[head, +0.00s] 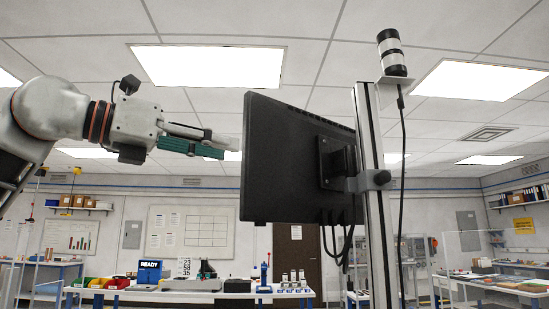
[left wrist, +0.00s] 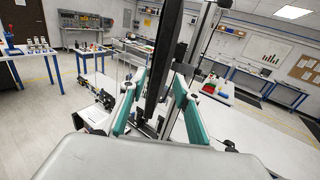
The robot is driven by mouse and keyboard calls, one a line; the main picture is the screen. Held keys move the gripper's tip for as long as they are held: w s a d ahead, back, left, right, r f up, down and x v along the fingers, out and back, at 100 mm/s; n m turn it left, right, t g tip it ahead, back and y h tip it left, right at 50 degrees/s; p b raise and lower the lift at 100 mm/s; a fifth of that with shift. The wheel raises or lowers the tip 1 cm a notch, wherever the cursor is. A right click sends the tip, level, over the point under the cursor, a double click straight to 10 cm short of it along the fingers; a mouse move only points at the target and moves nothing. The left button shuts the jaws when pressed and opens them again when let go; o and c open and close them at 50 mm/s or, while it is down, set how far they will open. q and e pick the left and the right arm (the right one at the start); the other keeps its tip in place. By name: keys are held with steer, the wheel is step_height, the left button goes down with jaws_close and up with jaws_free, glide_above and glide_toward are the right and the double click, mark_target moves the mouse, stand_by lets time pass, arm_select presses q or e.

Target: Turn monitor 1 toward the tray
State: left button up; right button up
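Monitor 1 (head: 290,160) shows its dark back in the head view, held by a bracket on an upright metal post (head: 372,190). In the left wrist view the monitor (left wrist: 163,50) appears nearly edge-on as a dark upright slab. My left gripper (head: 226,150) is beside the monitor's left edge in the head view. In the left wrist view its teal-padded fingers (left wrist: 156,88) are spread, with the monitor's edge in line with the gap between them. Whether either finger touches it I cannot tell. I cannot pick out the tray. My right gripper is out of view.
A black-and-white signal lamp (head: 392,54) tops the post, and a cable hangs beside it. More cables hang under the monitor. A workbench (head: 200,294) with bins and tools stands behind. Open floor (left wrist: 35,115) shows at left in the left wrist view.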

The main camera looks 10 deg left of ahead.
mark_target(243, 150)
arm_select(q)
steer(key=shift+r, duration=0.3)
steer(key=shift+w+d, duration=0.25)
steer(key=shift+w, duration=0.2)
steer(key=shift+p+x, duration=0.45)
steer(key=shift+x, duration=2.85)
jaws_close()
